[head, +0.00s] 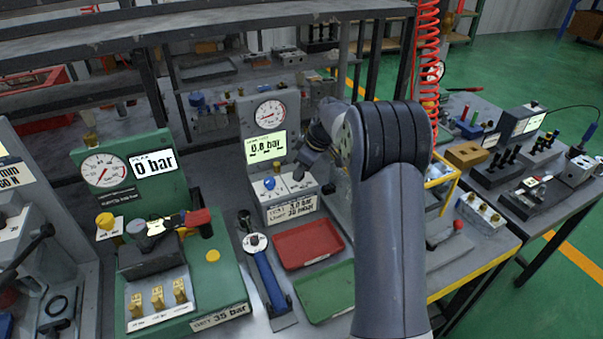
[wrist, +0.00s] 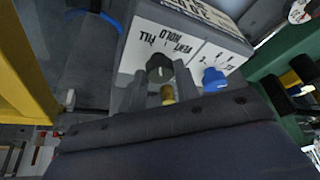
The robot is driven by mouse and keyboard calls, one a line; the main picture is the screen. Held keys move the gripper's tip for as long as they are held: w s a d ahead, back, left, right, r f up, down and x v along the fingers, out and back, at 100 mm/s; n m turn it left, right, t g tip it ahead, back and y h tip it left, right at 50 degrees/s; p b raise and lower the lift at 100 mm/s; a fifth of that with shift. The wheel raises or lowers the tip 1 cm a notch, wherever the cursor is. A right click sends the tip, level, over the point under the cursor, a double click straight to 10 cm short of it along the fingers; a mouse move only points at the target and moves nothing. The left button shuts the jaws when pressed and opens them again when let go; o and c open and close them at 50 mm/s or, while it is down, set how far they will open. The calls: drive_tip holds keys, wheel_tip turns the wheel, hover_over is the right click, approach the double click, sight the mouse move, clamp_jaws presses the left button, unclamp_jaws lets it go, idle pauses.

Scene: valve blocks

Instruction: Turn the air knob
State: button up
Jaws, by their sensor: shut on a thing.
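A grey test unit (head: 253,120) carries a dial gauge (head: 270,112) and a lit display reading about 0.8 bar. In the wrist view, its white panel has a dark knob (wrist: 160,68) beside the words FILL, HOLD and VENT. A blue knob (wrist: 213,79) sits to its right over a numbered scale; it also shows in the head view (head: 269,183). My gripper (head: 300,174) reaches down to the panel. In the wrist view its fingers (wrist: 162,84) are shut on the dark knob, one on each side. In the head view the gripper hides this knob.
A red tray (head: 307,246) and a green tray (head: 327,291) lie in front of the unit. A green unit (head: 215,282) reading 0 bar stands to the left, with a blue-handled tool (head: 268,280) between. A yellow frame (head: 443,200) stands right of my arm.

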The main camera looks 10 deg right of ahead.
drive_tip(key=shift+w+d+n+g, duration=0.15)
drive_tip(key=shift+n+g, duration=0.45)
drive_tip(key=shift+n, duration=1.1)
drive_tip(key=shift+y, duration=0.3)
drive_tip(key=o, duration=1)
drive_tip(key=shift+r, duration=0.1)
drive_tip(key=v, duration=1)
drive_tip(key=shift+d+r, duration=0.1)
drive_tip(key=shift+r, duration=0.2)
